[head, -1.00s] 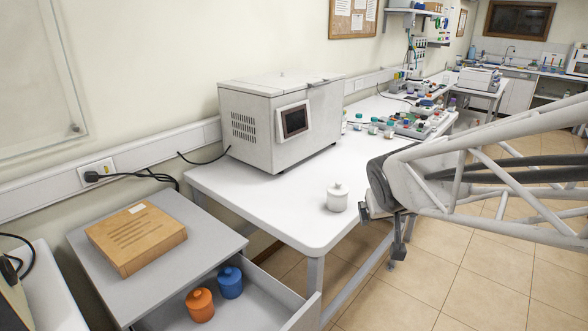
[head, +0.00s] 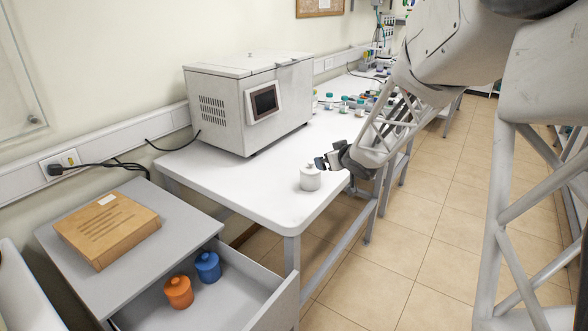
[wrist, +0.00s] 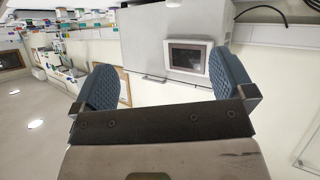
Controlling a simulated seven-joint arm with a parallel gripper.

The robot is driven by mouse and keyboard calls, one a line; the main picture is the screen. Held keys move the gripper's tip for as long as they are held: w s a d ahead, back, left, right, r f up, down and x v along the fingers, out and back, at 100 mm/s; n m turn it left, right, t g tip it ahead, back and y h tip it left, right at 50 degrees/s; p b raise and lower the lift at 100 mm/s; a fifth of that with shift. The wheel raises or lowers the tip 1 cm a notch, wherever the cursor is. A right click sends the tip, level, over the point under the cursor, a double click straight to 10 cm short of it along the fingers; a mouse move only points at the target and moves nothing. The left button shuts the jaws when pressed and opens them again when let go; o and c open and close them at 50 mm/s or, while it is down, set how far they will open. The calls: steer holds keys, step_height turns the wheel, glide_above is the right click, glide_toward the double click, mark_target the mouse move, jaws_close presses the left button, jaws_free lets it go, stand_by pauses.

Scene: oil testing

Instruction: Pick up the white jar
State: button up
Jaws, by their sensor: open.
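The white jar (head: 310,180) stands upright, lid on, near the front right corner of the white table (head: 245,190). My gripper (head: 327,161) is just right of and behind the jar in the head view, low over the table edge. Its dark fingers overlap the jar's upper right side in the picture; I cannot tell whether they touch it. In the wrist view my gripper (wrist: 165,80) has its two blue-grey fingers wide apart. The jar cannot be made out there.
A white machine with a screen (head: 225,105) stands behind the jar. Small bottles (head: 345,104) stand farther along the table. At the lower left, an open drawer (head: 255,300) holds an orange jar (head: 178,292) and a blue jar (head: 207,267). A wooden box (head: 105,228) lies on the cabinet.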

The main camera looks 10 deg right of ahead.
mark_target(313, 169)
steer(key=w+f+n+y, duration=0.2)
steer(key=w+f+y, duration=0.2)
steer(key=f, duration=0.3)
steer(key=shift+w+a+f+g+y, duration=0.2)
steer(key=shift+w+g+y, duration=0.15)
steer(key=shift+w, duration=0.2)
steer(key=shift+x, duration=1.25)
steer(key=shift+x, duration=2.65)
